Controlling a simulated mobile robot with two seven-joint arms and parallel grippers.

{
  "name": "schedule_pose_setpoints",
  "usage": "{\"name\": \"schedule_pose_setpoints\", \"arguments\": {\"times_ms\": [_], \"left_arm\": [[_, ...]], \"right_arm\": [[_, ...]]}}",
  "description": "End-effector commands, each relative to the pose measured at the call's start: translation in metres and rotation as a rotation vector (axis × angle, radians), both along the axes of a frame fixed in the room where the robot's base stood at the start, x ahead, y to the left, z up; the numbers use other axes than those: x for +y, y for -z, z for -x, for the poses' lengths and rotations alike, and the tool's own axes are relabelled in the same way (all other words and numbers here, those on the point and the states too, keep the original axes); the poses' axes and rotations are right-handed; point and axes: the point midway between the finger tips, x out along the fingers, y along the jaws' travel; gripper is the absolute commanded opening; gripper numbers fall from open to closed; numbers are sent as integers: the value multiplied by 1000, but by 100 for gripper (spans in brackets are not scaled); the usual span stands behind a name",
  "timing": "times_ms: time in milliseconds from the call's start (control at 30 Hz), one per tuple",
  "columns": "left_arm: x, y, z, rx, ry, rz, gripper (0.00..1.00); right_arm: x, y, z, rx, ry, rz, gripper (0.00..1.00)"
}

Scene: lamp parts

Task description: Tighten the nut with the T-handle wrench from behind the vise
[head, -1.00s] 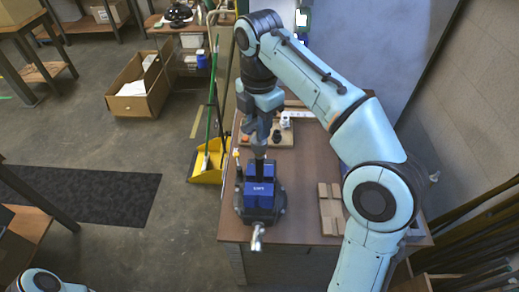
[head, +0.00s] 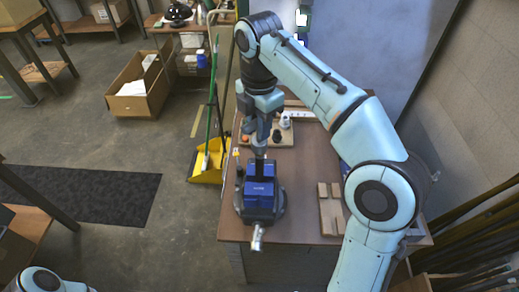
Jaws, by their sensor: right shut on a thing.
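The blue vise (head: 261,195) stands on the brown workbench (head: 300,200), with its silver handle end at the bench's front edge. My right gripper (head: 259,143) points down just behind the vise. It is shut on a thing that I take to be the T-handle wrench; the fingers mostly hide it. A grey piece shows below the fingers, at the back of the vise jaws. The nut cannot be made out. Of my left arm only a part shows at the bottom left corner; its gripper is out of view.
A wooden board with small parts (head: 284,136) lies behind the vise. Wooden blocks (head: 330,208) lie right of it, near my right arm. A yellow dustpan (head: 210,160) and broom stand left of the bench. A cardboard box (head: 143,88) is on the floor.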

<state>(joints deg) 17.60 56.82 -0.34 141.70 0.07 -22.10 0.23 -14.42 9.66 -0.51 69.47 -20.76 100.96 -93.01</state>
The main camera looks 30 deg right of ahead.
Motion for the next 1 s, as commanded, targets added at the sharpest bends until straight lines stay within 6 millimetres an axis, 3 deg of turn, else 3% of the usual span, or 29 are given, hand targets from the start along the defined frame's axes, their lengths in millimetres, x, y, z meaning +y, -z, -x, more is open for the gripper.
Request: {"name": "schedule_pose_setpoints", "arguments": {"times_ms": [1000], "left_arm": [[0,6,7,8,0,-1,43]], "right_arm": [[0,12,0,-1,0,0,0]]}}
